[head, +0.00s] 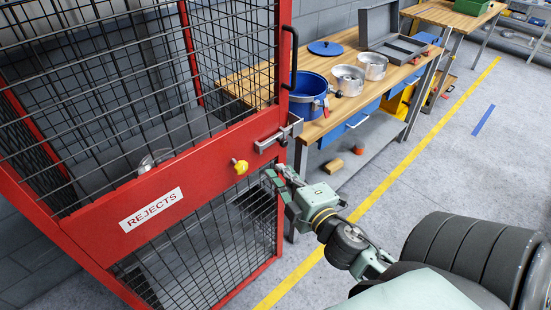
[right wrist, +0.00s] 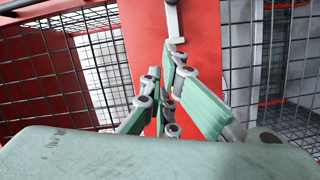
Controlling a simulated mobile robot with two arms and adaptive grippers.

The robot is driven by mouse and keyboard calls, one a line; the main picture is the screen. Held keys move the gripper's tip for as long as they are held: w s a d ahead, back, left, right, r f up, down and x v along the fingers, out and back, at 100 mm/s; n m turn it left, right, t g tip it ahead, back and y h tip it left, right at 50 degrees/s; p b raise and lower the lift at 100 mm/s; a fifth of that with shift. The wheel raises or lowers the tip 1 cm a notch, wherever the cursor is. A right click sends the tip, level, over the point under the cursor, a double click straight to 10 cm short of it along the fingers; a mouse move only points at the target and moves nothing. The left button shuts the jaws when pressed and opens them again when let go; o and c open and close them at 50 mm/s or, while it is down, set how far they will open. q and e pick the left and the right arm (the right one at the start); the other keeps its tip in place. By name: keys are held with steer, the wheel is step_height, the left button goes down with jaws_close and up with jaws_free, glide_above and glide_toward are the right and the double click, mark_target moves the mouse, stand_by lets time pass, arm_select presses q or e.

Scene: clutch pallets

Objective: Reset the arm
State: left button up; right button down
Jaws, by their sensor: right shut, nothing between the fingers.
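My right gripper (head: 272,178) is in front of the red frame of a mesh cage, just below a metal latch (head: 279,136) and to the right of a yellow knob (head: 240,166). In the right wrist view its fingers (right wrist: 167,68) come together at the tips with nothing between them, in front of the red panel (right wrist: 196,60). The latch's grey bar (right wrist: 174,20) shows just beyond the fingertips; I cannot tell whether they touch it. My left gripper is in neither view.
The red cage has a REJECTS label (head: 151,209) and a black handle (head: 291,57). A wooden workbench (head: 337,118) behind it holds a blue bucket (head: 307,96), metal parts (head: 348,79) and an open grey case (head: 393,47). Grey floor (head: 430,165) with a yellow line lies open at the right.

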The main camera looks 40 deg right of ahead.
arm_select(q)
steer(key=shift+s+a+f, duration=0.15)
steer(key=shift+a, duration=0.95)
arm_select(e)
steer(key=shift+s, duration=0.4)
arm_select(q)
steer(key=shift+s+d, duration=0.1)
